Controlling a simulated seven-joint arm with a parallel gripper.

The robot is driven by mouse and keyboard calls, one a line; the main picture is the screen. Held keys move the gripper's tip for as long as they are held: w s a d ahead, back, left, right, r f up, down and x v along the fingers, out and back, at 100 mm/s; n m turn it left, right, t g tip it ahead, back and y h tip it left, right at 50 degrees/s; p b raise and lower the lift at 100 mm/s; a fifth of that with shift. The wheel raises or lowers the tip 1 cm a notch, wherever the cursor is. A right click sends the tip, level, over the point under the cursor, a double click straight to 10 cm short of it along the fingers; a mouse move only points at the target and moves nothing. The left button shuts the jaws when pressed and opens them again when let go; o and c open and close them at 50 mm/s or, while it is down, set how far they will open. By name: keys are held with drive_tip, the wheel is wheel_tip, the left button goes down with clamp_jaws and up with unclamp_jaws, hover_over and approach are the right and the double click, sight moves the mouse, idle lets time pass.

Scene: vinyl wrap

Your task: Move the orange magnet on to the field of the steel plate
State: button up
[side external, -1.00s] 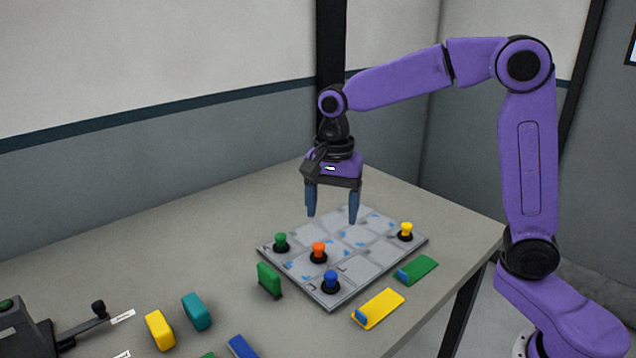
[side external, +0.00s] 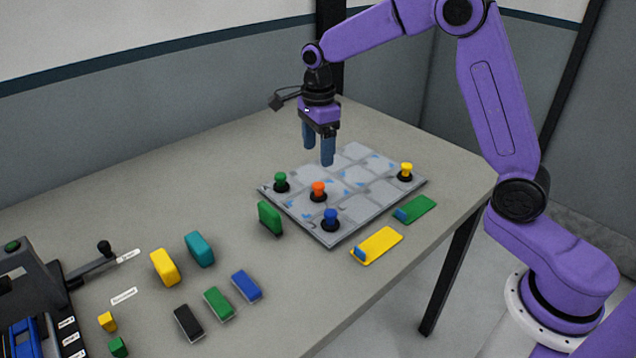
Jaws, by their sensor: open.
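The orange magnet (side external: 318,190) stands upright on a black round base on the grey steel plate (side external: 340,233), between the green magnet (side external: 280,180) and the blue magnet (side external: 330,217). A yellow magnet (side external: 406,170) stands at the plate's right corner. The plate shows a grid of fields with small blue marks. My gripper (side external: 318,155) is open and empty, pointing down above the far left part of the plate, above and behind the orange magnet. Its fingers touch no magnet.
A green block (side external: 269,217) stands against the plate's left side. Yellow (side external: 378,245) and green (side external: 416,209) flat pieces lie in front. Several coloured blocks lie at the lower left, near a dark lever device (side external: 30,290). The table behind the plate is clear.

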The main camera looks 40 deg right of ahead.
sight(318, 184)
wheel_tip(318, 184, down, 12)
drive_tip(key=shift+r, duration=0.25)
idle(0.3)
drive_tip(key=c, duration=1.3)
drive_tip(key=shift+r, duration=0.7)
drive_tip(key=shift+r, duration=3.45)
